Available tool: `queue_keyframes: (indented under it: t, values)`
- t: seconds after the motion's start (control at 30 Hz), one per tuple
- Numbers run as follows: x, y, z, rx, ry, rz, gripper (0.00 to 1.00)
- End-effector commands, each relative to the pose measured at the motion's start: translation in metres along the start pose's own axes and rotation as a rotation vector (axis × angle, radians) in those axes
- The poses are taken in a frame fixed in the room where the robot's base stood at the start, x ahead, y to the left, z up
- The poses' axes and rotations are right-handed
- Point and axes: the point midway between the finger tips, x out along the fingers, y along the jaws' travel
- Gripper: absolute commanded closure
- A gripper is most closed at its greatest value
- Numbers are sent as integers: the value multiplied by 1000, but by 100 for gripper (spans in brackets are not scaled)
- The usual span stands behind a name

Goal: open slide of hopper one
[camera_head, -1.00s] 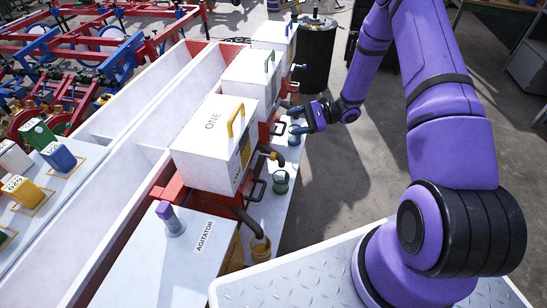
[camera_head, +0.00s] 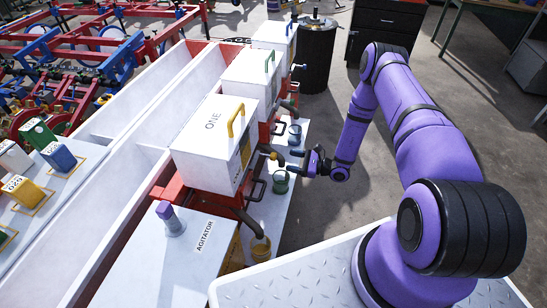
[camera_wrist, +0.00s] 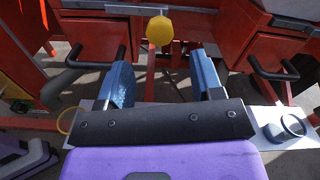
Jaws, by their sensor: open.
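Hopper one (camera_head: 205,145) is a white box with "ONE" on its closed lid and a yellow lid handle (camera_head: 235,120). A round yellow knob (camera_head: 275,157) sticks out low at its right end. The knob shows in the wrist view (camera_wrist: 160,30) at top centre, beyond the fingertips. My gripper (camera_head: 292,162) is just right of the knob and points towards it. In the wrist view my gripper (camera_wrist: 162,78) has its two blue fingers apart, with nothing between them. The knob lines up with the gap, and no contact shows.
Black loop handles (camera_wrist: 90,65) (camera_wrist: 275,68) stand on either side of the gripper. A green cup (camera_head: 280,182), a blue cup (camera_head: 295,133) and a yellow-rimmed cup (camera_head: 260,248) stand on the ledge below. Two more white hoppers stand behind hopper one. Open floor lies to the right.

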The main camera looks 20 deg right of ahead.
Motion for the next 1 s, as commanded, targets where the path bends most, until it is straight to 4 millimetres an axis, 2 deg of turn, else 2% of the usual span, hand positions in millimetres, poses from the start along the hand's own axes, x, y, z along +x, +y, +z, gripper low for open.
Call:
queue_keyframes:
  t: [0.2, 0.4, 0.6, 0.87, 0.9, 1.0]
  values:
    - [41, 0, 0, -2, -2, 3, 40]
    - [68, 0, 0, -1, -1, 3, 40]
    - [79, 0, 0, -1, 0, 1, 40]
    - [80, 0, 0, -1, 0, 1, 40]
    - [80, 0, 0, -1, 0, 1, 44]
    - [80, 0, 0, 0, 0, 1, 67]
